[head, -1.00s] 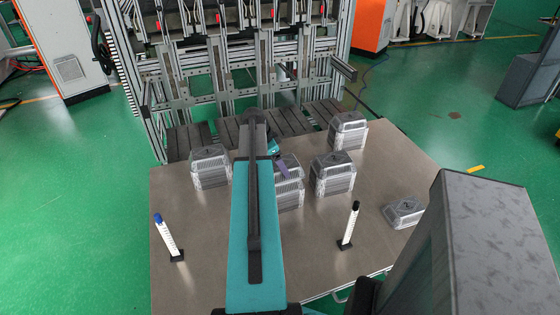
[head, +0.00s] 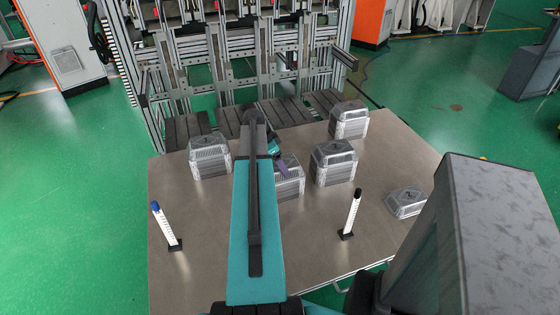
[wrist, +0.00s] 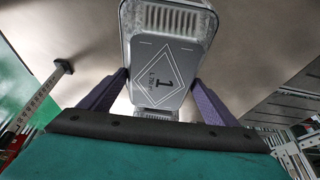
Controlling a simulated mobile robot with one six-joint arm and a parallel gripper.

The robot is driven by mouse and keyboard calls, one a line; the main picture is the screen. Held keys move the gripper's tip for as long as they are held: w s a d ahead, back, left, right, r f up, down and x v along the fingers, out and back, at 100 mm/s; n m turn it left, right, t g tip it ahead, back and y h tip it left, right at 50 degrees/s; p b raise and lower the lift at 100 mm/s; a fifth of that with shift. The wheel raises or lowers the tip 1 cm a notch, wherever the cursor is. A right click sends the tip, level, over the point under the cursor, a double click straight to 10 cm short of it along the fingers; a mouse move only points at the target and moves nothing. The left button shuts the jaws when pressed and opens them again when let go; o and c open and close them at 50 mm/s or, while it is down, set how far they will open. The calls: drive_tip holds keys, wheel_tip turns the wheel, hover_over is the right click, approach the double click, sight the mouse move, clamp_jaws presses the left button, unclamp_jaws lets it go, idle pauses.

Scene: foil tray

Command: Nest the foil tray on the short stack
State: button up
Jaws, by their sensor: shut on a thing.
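The foil tray (wrist: 160,78) is silver and bottom-up, with a diamond print and a "1" on its flat base. In the wrist view my gripper (wrist: 158,100) has a purple finger on each side of it. In the head view my gripper (head: 283,166) is partly behind my arm, over a ribbed foil stack (head: 291,186). The tray and this stack look close together there; my arm hides their left part, and I cannot tell whether the tray is fully seated.
Other foil stacks stand at left (head: 210,160), right of centre (head: 334,165) and back right (head: 350,122). A low foil piece (head: 406,203) lies at front right. A blue-topped post (head: 166,226) and a black-topped post (head: 351,214) stand nearer me. The front table is mostly clear.

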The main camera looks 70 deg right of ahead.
drive_tip(key=shift+o, duration=0.2)
drive_tip(key=shift+a+f, duration=0.1)
drive_tip(key=shift+f, duration=0.2)
drive_tip(key=o, duration=0.9)
drive_tip(key=shift+f, duration=0.1)
drive_tip(key=shift+o, duration=0.2)
drive_tip(key=b+v, duration=0.1)
drive_tip(key=v, duration=1.3)
drive_tip(key=shift+b, duration=0.3)
